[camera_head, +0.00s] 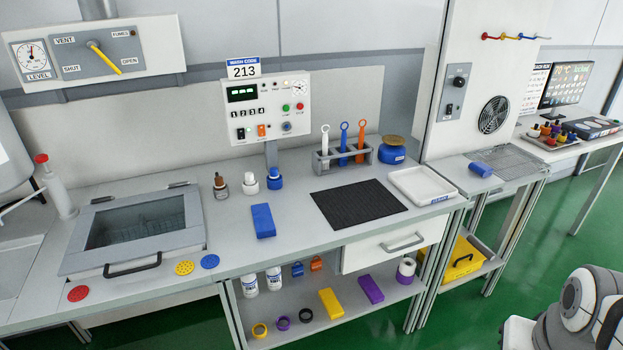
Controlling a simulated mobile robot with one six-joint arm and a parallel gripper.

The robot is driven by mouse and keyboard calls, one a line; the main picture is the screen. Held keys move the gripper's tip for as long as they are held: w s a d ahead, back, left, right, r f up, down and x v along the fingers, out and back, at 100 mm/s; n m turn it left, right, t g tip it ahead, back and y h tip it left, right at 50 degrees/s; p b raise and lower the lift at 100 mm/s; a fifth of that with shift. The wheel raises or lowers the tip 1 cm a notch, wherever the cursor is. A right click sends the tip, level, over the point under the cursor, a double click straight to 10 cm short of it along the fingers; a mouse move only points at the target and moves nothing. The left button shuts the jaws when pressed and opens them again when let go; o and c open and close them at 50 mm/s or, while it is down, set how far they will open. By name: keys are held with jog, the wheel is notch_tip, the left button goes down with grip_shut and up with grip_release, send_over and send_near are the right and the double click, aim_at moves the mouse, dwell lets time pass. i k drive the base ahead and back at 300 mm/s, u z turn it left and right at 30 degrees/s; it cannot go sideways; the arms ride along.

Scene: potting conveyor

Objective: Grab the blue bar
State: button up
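A blue bar (263,220) lies flat on the grey worktop (300,238), left of the black mat (358,204). Its long side runs roughly front to back, and nothing covers it. My gripper is not in view. Only grey and white links of my own arm show at the lower right, far from the bar.
Small bottles stand behind the bar, including a blue-based one (274,179). A lidded basin (140,232) is at left, and a tool rack (342,158) and white tray (422,186) at right. Yellow (331,303) and purple (370,289) bars lie on the lower shelf.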

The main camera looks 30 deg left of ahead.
aim_at(263, 222)
jog(key=u, duration=0.85)
jog(key=i, duration=1.45)
jog(key=u, duration=0.6)
jog(key=k, duration=0.7)
jog(key=u, duration=0.25)
jog(key=i, duration=0.75)
jog(key=z, duration=0.05)
